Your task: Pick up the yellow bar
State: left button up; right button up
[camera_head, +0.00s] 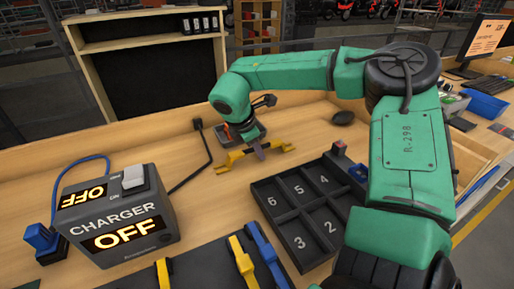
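A yellow bar (237,156) with bent ends lies on the wooden table near the middle of the picture. My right gripper (258,149) points down at the middle of the bar, where a small purple part shows against it. The fingers are small and partly hidden, so I cannot tell whether they are closed on the bar. The bar appears to be at table level. My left gripper is not in view.
A charger box (118,215) reading OFF stands at left, with a cable (192,176) beside it. A black tray (270,193) with numbered compartments lies right of the bar. Yellow (243,264) and blue pieces (268,256) lie at the front edge. My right arm hides much of the right side.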

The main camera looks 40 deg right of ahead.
jog(key=shift+a+r, duration=0.1)
grip_shut()
